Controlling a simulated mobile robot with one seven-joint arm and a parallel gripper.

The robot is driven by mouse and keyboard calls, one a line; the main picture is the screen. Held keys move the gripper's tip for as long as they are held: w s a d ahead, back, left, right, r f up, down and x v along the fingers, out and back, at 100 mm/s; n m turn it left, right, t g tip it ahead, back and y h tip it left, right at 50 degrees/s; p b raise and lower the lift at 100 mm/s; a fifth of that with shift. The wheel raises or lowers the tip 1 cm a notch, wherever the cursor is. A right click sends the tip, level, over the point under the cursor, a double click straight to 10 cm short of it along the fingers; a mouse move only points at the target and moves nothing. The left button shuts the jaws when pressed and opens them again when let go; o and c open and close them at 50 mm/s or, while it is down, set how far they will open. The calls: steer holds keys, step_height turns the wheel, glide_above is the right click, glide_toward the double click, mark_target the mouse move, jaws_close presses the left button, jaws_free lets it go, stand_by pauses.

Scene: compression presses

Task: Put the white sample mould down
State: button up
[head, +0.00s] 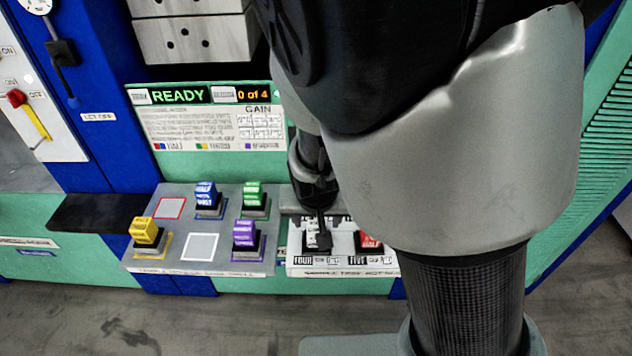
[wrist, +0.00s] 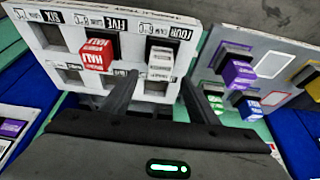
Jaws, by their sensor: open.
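The white sample mould (wrist: 161,62) stands in the slot marked FOUR of the white rack (wrist: 50,50), seen in the wrist view. In the head view the mould (head: 311,227) is partly covered by my gripper. My gripper (wrist: 158,88) is open, with one finger on each side below the mould in the wrist view. No clear contact with the mould shows. In the head view my gripper (head: 319,238) is over the rack's FOUR slot. A red mould (wrist: 97,54) sits beside it at FIVE.
A grey tray (head: 150,263) left of the rack holds yellow (head: 145,232), blue (head: 206,195), green (head: 253,194) and purple (head: 246,234) moulds. Its red-outlined (head: 170,208) and white-outlined (head: 200,247) squares are empty. A display (head: 182,95) reads READY, 0 of 4.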

steer(key=s+d+r, duration=0.4)
steer(key=r, duration=0.4)
steer(key=s+d+r+p, duration=0.1)
steer(key=s+d+r, duration=0.3)
steer(key=r, duration=0.5)
steer(key=s+d+r+t+p, duration=0.1)
steer(key=s+d+r, duration=0.3)
steer(key=r, duration=0.4)
steer(key=shift+s+d+r, duration=0.3)
steer(key=shift+s+d, duration=0.05)
steer(key=shift+s, duration=0.55)
